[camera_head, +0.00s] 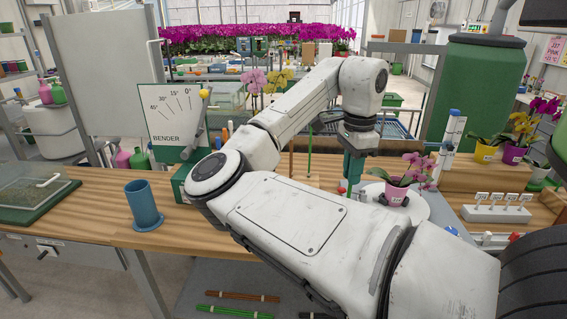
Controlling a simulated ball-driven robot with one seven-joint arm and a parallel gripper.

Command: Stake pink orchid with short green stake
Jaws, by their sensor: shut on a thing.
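The pink orchid (415,168) stands in a magenta pot (397,193) on a round white stand (413,211) at the right of the bench. My gripper (353,181) points down just left of the pot, apart from it, with its teal fingers shut. A thin green end shows at the fingertips and looks like the short green stake; most of it is hidden by the fingers. Another thin green stake (309,150) stands upright behind my arm, left of my gripper.
A brown stake (291,158) stands beside the upright green one. A blue cup (144,205) and a bender board (172,120) are at the left. Potted orchids (513,155) and a white label block (495,213) stand at the right. My arm covers the bench's middle.

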